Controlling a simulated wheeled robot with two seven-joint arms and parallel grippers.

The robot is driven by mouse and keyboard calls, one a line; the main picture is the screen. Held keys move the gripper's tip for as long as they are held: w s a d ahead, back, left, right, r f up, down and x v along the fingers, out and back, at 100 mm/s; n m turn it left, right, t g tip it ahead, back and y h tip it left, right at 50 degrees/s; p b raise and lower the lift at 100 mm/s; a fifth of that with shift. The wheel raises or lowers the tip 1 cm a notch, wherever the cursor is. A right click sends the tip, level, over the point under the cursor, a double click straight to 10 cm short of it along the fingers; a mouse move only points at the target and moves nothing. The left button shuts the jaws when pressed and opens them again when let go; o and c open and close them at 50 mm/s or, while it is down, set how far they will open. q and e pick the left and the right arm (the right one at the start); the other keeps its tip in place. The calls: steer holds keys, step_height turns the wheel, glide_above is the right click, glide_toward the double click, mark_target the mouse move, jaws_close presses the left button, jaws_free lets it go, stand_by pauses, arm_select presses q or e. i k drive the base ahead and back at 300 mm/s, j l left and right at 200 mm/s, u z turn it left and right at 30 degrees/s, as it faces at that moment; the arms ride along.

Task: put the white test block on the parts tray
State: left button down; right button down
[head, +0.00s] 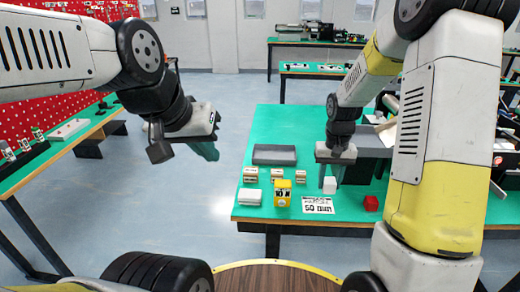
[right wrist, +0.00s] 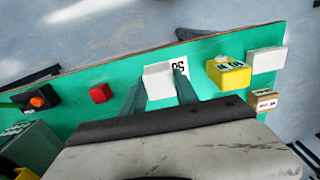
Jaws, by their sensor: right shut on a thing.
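The white test block (head: 330,185) is at the front part of the green table, between the fingers of my right gripper (head: 329,176). In the right wrist view the white block (right wrist: 158,80) sits between the two fingers of the right gripper (right wrist: 160,90), which is shut on it. I cannot tell whether the block touches the table. A dark grey flat tray (head: 274,155), which looks like the parts tray, lies further back and left. My left gripper (head: 207,147) hangs over the floor, left of the table; its finger gap is not clear.
A white card marked 50 (head: 318,205), a yellow block (head: 282,193), a white stack (head: 250,197) and a red cube (head: 371,203) lie near the front edge. Several small tan blocks (head: 250,175) stand before the tray. Dark equipment (head: 368,164) stands right of the gripper.

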mark_target(264, 157)
steer(key=i+j, duration=0.25)
steer(key=j, duration=0.15)
steer(key=i+j, duration=0.25)
steer(key=j, duration=0.15)
steer(key=i+j, duration=0.1)
steer(key=i, duration=0.15)
